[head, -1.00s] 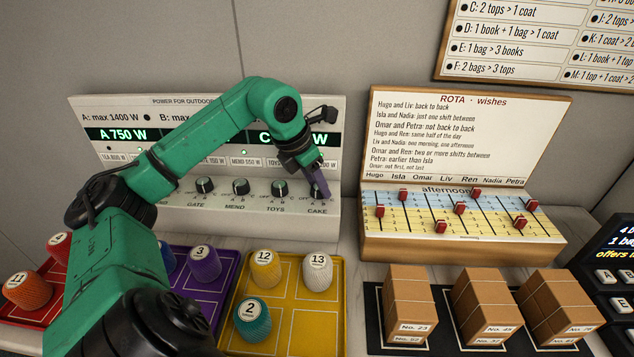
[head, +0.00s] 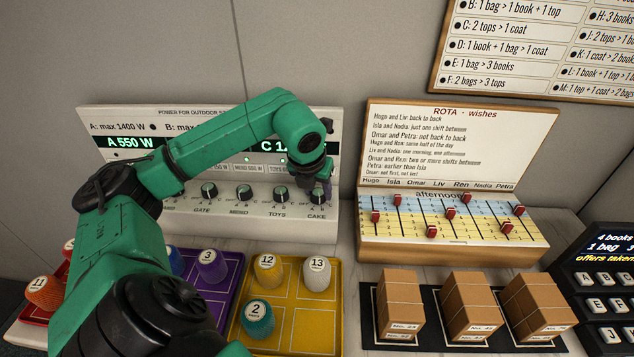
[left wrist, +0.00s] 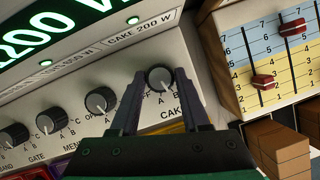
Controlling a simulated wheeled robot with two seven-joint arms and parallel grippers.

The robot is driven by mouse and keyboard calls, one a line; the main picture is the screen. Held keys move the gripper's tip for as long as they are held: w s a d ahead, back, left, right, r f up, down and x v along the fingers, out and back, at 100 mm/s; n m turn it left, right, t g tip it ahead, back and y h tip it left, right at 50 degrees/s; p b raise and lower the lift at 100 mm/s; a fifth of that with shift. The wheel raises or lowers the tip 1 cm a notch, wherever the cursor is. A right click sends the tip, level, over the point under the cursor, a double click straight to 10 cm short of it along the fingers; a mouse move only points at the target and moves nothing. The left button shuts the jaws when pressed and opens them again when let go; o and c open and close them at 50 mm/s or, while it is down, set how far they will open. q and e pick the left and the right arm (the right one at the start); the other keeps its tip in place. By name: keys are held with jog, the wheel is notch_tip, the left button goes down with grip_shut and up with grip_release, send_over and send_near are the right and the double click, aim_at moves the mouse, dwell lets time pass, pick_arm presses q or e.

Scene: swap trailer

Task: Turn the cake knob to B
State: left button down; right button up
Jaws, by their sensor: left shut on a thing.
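The cake knob (head: 317,197) is the rightmost dark round knob on the white power panel (head: 270,222), above the printed word CAKE. It also shows in the left wrist view (left wrist: 160,78), between the two fingertips. My left gripper (head: 325,188) reaches down to the panel from above and is shut on this knob. The letters A and B show beside the knob in the wrist view; the fingers hide part of its surroundings, and I cannot tell exactly where its pointer stands. Display A (head: 130,142) reads 550 W. Display C reads 1200 W in the wrist view. My arm hides display B. My right gripper is not in view.
The toys knob (head: 281,195), memo knob (head: 243,193) and gate knob (head: 209,192) stand in a row to the left. The rota board (head: 455,247) with red sliders is close on the right. A yellow tray (head: 294,318) with bobbins and brown boxes (head: 470,303) stand in front.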

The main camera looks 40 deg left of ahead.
pick_arm(q)
jog(key=shift+r+n, duration=0.15)
jog(key=shift+n, duration=0.35)
jog(key=shift+c, duration=1.9)
grip_release()
jog(key=p+v, duration=0.1)
jog(key=v, duration=1.3)
jog(key=shift+d+r+p, duration=0.2)
jog(key=shift+d+p, duration=0.15)
jog(key=shift+p, duration=0.05)
